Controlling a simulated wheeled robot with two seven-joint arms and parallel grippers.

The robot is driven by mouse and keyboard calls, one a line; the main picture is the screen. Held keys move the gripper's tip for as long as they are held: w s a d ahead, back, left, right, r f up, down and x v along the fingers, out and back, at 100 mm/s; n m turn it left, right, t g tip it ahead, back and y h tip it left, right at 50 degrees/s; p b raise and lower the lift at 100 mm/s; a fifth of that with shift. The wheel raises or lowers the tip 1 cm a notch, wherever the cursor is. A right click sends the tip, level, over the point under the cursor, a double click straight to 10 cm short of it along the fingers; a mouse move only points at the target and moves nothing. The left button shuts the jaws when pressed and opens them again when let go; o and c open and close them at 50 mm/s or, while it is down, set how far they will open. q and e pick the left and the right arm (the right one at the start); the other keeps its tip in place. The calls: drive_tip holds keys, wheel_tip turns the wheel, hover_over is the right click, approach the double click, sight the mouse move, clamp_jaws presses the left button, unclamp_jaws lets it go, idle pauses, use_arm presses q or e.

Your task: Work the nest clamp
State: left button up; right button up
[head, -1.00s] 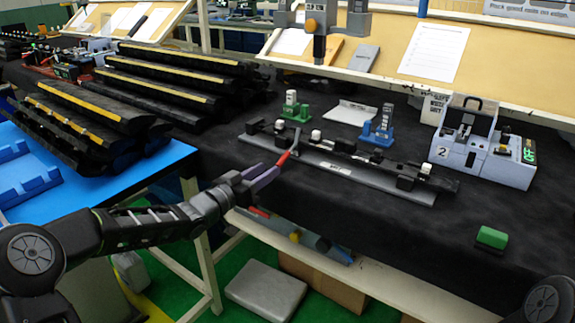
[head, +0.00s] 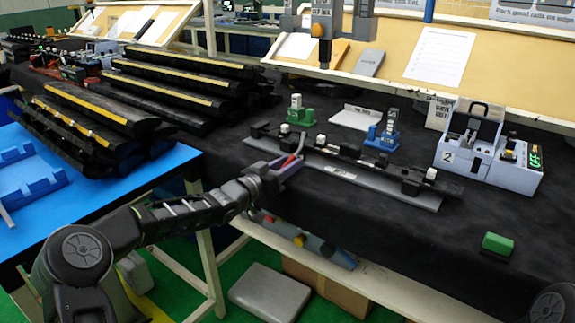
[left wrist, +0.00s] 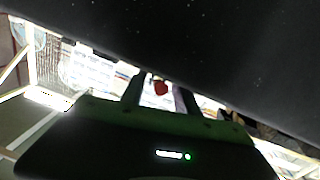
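The long dark nest fixture (head: 390,177) lies on a grey base plate (head: 338,173) on the black-covered bench. Its clamp lever (head: 302,142) ends in a red handle (head: 289,160) that points toward me over the plate's near left end. My left gripper (head: 283,168) is at this handle, with its purple-grey fingers on either side of it. In the left wrist view the red handle tip (left wrist: 160,88) shows between the two spread fingers (left wrist: 158,95). I cannot tell whether either finger touches it. My right gripper is out of view.
Behind the fixture stand a green stand (head: 296,112) and a blue stand (head: 384,135). A grey station marked 2 (head: 480,150) is at right, and a green block (head: 497,244) near the front edge. Black trim parts (head: 170,85) are stacked at left.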

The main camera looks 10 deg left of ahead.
use_arm(q)
drive_tip(key=shift+c, duration=0.3)
clamp_jaws()
idle(1.1)
